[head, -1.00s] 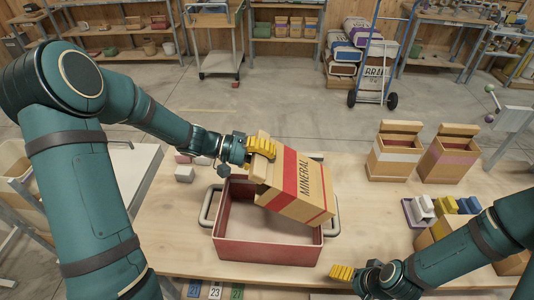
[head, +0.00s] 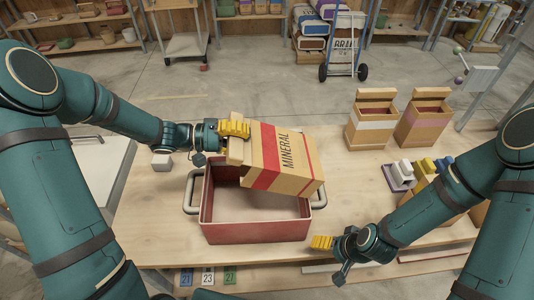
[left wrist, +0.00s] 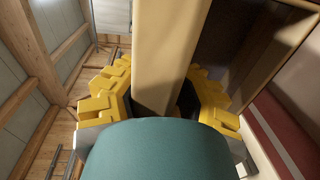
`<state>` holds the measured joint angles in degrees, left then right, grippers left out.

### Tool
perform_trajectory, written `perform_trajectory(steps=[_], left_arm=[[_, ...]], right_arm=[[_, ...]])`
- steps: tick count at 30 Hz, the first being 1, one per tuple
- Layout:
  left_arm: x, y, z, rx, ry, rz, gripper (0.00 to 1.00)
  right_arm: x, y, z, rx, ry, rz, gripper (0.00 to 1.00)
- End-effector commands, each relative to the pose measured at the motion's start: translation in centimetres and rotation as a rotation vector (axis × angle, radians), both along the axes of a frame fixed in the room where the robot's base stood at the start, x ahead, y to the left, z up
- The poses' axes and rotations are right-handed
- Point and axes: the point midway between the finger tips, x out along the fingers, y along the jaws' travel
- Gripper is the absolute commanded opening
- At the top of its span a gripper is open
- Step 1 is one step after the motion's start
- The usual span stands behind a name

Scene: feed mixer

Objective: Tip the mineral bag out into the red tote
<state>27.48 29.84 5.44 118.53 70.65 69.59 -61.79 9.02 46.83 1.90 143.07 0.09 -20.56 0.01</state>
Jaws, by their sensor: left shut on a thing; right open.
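The mineral bag (head: 297,173) is a tan, box-shaped bag with a red band and the word MINERAL. It is tilted well over and hangs above the red tote (head: 258,232). My left gripper (head: 235,130) is shut on the bag's upper left end; the left wrist view shows its yellow fingers around a tan strip of the bag (left wrist: 160,60). The tote stands on the table, and its visible pale floor looks bare. The bag hides the tote's back right part. My right gripper (head: 322,242) is open and empty, low at the tote's front right.
Two open tan bags (head: 371,125) (head: 424,122) stand at the back right of the wooden table (head: 150,225). Pale, yellow and blue blocks (head: 425,166) sit right of the tote. A small white block (head: 161,162) lies left of it. Numbered cards (head: 208,277) show at the front edge.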

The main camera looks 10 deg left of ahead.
Motion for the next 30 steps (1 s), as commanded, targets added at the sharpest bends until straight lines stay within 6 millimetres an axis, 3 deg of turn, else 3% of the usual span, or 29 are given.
perform_trajectory(steps=[16,30], left_arm=[[0.7,-2.9,0.6,-0.004,-0.003,-0.003,0.00],[0.7,-3.1,0.8,-0.004,-0.003,-0.002,0.00]], right_arm=[[0.0,0.0,-1.2,0.000,0.000,0.000,0.82],[0.0,0.0,-1.2,0.000,0.000,0.000,0.82]])
